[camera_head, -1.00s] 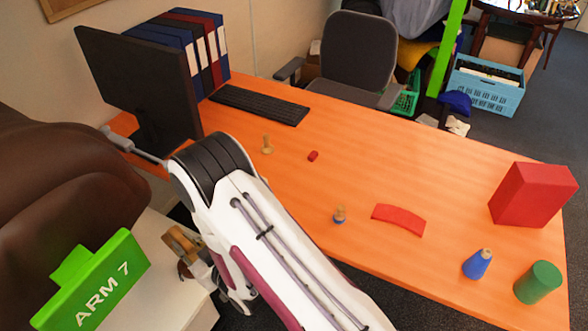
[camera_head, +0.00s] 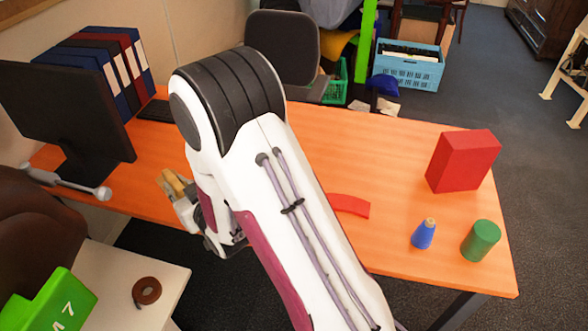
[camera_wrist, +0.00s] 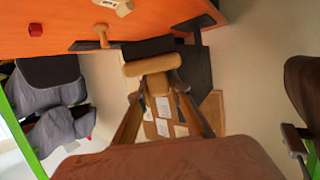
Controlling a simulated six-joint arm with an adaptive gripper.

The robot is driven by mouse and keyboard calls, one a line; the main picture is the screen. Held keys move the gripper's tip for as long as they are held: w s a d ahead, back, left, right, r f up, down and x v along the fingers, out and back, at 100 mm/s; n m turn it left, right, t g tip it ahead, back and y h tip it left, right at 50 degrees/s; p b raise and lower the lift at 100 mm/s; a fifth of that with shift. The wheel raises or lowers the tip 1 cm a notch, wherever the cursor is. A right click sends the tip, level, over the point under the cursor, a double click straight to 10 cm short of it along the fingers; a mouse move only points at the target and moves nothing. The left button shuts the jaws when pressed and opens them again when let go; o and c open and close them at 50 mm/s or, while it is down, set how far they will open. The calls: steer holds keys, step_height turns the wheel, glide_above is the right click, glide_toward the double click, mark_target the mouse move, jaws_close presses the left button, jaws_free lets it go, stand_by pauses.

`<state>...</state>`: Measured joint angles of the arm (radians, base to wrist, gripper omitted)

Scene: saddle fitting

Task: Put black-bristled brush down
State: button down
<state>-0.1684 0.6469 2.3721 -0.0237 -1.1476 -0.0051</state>
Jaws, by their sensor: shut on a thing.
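My gripper (camera_wrist: 158,92) is shut on the black-bristled brush, which has a tan wooden block (camera_wrist: 152,66) and dark bristles (camera_wrist: 148,47). In the wrist view the two fingers converge on its short handle, and the bristles point away from them. In the head view the brush (camera_head: 171,184) shows as a small tan shape beside my gripper (camera_head: 186,205), near the front edge of the orange desk (camera_head: 395,145). My white arm hides part of the gripper. I cannot tell how high the brush is above the desk.
A monitor (camera_head: 62,110) stands at left. A brown ring (camera_head: 147,291) lies on a white surface. A wooden peg (camera_wrist: 102,36) shows in the wrist view.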

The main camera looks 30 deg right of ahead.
steer(key=w+d+r+m+h, duration=0.1)
steer(key=d+r+h, duration=0.15)
steer(key=d, duration=0.45)
steer(key=w+d+r+m+h, duration=0.1)
steer(key=d+r+m, duration=0.15)
steer(key=d, duration=0.45)
steer(key=w+d+f+m+h, duration=0.1)
steer(key=d+f, duration=0.3)
steer(key=d, duration=0.7)
steer(key=w+d+f+m+g+h, duration=0.1)
steer(key=d+f+h, duration=0.3)
steer(key=d, duration=0.8)
steer(key=shift+d+m, duration=0.2)
steer(key=shift+m, duration=0.45)
steer(key=shift+f, duration=2.9)
steer(key=shift+f, duration=0.1)
steer(key=shift+f, duration=1.95)
steer(key=shift+f, duration=0.1)
